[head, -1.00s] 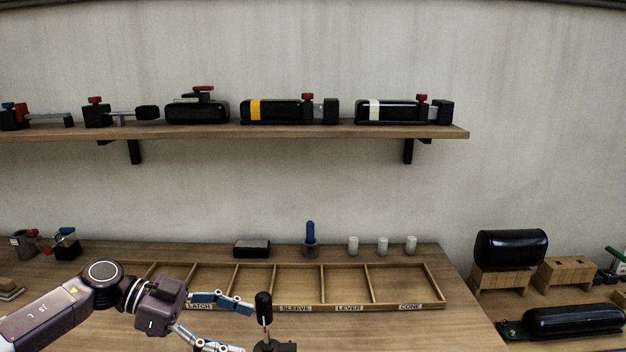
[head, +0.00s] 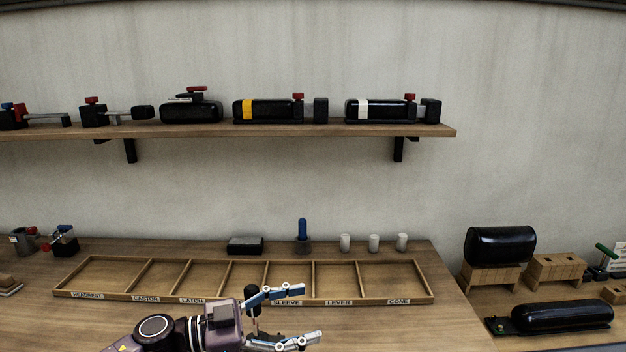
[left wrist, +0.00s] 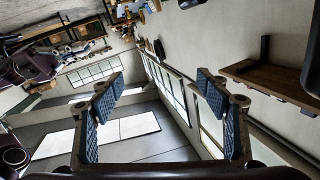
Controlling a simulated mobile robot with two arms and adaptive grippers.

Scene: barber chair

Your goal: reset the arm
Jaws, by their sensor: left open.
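My left gripper (head: 309,314) is low in the middle of the head view, pointing right. Its two blue-padded fingers are spread, with nothing between them. The same open fingers frame the left wrist view (left wrist: 160,90), which is strongly tilted and shows floor and windows. My purple left arm (head: 155,328) comes in from the lower left. My right gripper does not show.
A divided wooden tray (head: 420,298) with labelled, empty compartments lies on the bench behind the gripper. White cups (head: 374,243), a blue-handled tool (head: 302,230) and a dark block (head: 245,246) stand behind it. A wall shelf (head: 300,130) holds several black parts. The bench right of the gripper looks clear.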

